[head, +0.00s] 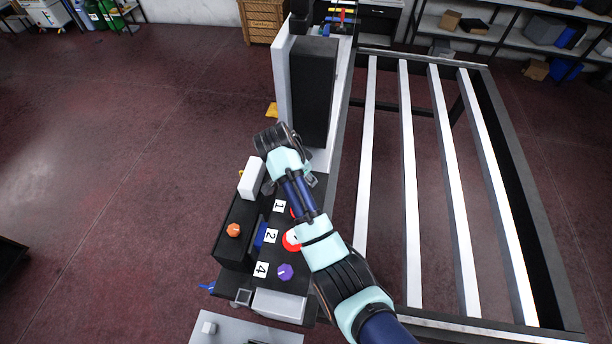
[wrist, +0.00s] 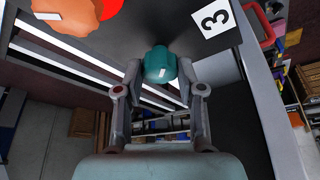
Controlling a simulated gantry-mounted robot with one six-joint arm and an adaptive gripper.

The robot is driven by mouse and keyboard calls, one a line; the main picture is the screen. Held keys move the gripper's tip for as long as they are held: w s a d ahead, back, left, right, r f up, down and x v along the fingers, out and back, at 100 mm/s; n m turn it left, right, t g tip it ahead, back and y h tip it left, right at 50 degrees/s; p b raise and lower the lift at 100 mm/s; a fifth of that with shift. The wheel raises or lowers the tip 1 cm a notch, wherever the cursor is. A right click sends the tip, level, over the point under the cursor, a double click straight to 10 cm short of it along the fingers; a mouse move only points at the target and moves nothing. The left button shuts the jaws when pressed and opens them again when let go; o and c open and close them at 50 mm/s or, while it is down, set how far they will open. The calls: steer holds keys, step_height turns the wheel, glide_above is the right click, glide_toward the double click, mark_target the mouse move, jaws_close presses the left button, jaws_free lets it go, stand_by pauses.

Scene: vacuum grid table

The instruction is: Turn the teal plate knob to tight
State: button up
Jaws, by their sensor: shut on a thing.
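The teal plate knob (wrist: 159,62) is near the middle of the wrist view, on the dark panel, left of a white label with a 3 (wrist: 212,18). A short white mark shows on its face, and any tight marking is not readable. My gripper (wrist: 159,72) has one finger on each side of the knob and is shut on it. In the head view my arm hides the knob and most of my gripper.
An orange knob (head: 233,230), a purple knob (head: 285,271) and a red button (head: 290,241) share the station with labels 1, 2 and 4. A white block (head: 252,178) stands at its left. A slatted frame (head: 412,180) lies right of my arm.

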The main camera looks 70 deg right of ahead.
steer(key=shift+m, duration=0.3)
steer(key=o, duration=1.1)
steer(key=shift+o, duration=0.2)
